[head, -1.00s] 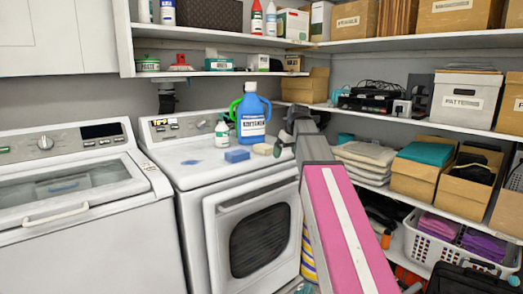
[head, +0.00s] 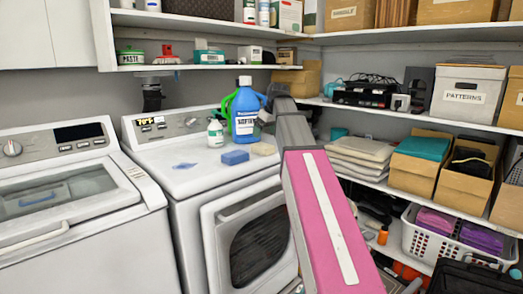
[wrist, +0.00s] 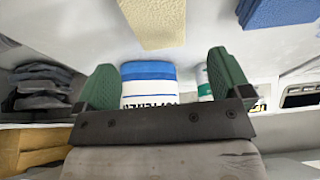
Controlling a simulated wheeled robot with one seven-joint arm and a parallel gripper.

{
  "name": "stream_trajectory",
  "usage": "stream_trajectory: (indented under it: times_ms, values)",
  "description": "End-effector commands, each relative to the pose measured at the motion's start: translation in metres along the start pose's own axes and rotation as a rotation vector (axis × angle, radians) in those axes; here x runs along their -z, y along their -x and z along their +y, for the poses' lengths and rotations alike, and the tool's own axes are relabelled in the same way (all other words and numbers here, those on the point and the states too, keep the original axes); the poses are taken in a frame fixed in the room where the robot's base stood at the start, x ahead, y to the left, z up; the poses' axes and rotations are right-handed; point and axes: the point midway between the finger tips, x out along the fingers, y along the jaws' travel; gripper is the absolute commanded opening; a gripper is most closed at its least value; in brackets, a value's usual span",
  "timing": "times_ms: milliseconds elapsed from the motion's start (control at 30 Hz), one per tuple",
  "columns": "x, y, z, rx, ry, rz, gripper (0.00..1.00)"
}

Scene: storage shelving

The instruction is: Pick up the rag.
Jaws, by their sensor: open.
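A small flat blue patch (head: 185,165), perhaps the rag, lies on the dryer top (head: 180,182); I cannot tell for sure whether it is cloth. A blue sponge-like block (head: 235,157) and a beige one (head: 262,148) lie to its right. Both blocks also show at the top of the wrist view, the beige one (wrist: 152,22) ahead of my gripper and the blue one (wrist: 278,12) to the right. My gripper (wrist: 160,62) has its green fingers spread, with nothing held.
A blue bottle (head: 246,122) and a small white bottle (head: 215,133) stand at the back of the dryer; the blue one appears between my fingers in the wrist view, beyond them. Folded cloths (head: 358,155) and a laundry basket (head: 410,240) are on the right shelves.

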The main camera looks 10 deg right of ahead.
Motion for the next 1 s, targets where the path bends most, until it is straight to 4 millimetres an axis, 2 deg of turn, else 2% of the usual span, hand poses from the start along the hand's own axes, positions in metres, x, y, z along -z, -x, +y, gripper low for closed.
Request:
stream_trajectory:
  times_ms: [100, 367, 700, 967, 1000]
  values:
    - [0.000, -0.018, 0.000, 0.001, 0.000, -0.002, 0.96]
    - [0.000, -0.034, 0.000, 0.000, 0.000, 0.000, 0.96]
    - [0.000, -0.074, -0.001, 0.000, -0.001, -0.001, 0.96]
    - [0.000, -0.079, -0.001, -0.001, -0.001, 0.000, 0.96]
    - [0.000, -0.079, -0.001, -0.001, -0.001, 0.000, 0.93]
